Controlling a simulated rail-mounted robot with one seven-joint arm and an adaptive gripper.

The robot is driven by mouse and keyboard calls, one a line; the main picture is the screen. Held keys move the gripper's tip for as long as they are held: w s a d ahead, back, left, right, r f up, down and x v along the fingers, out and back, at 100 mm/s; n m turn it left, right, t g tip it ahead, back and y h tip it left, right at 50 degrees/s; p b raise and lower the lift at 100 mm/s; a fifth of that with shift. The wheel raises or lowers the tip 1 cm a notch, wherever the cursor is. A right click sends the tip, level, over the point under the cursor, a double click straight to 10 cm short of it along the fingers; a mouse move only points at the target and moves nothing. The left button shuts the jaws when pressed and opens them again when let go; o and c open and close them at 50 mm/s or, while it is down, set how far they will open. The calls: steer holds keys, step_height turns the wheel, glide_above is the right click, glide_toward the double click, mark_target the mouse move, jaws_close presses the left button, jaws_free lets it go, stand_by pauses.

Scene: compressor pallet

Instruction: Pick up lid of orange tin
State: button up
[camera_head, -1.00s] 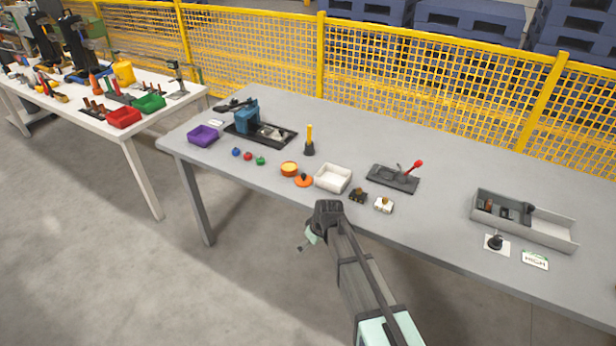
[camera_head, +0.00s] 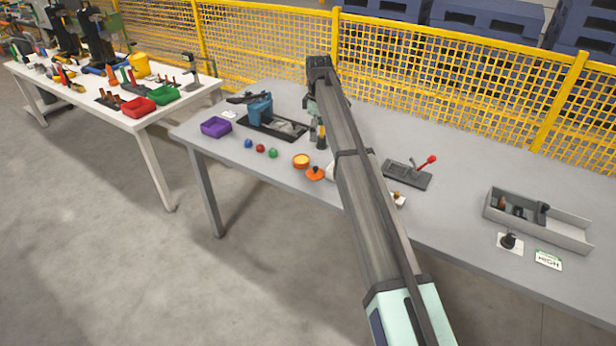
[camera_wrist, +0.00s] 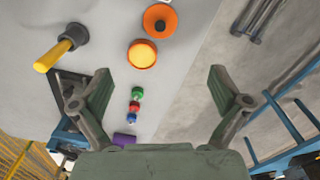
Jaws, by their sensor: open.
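The orange lid (camera_head: 315,173) lies flat on the grey table and has a dark knob on top. It also shows near the top of the wrist view (camera_wrist: 160,20). The orange tin (camera_head: 301,160) stands just left of the lid, its top facing up with a lighter yellow-orange face; in the wrist view the tin (camera_wrist: 142,54) is just below the lid. My gripper (camera_wrist: 160,84) is open and empty, its fingers spread wide. It is raised above the table; the lid and tin lie beyond its fingertips. In the head view my arm hides part of the table.
A yellow-handled tool (camera_wrist: 62,48) stands near the tin. Small green, red and blue items (camera_head: 260,148) and a purple bin (camera_head: 216,127) lie to the left. A black tray (camera_head: 272,126) with a blue device is behind.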

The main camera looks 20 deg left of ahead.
steer(key=p, duration=0.3)
glide_above(316, 168)
steer(key=f, duration=1.1)
steer(key=shift+w+d+f, duration=0.1)
steer(key=shift+w+f, duration=0.05)
steer(key=shift+w, duration=0.1)
steer(key=shift+s+a+f+p, duration=0.15)
steer(key=shift+f+p, duration=0.5)
steer(key=shift+f, duration=0.75)
steer(key=shift+a+f+p, duration=0.1)
steer(key=shift+f+p, duration=0.5)
steer(key=shift+f, duration=0.75)
steer(key=shift+s, duration=0.1)
jaws_close()
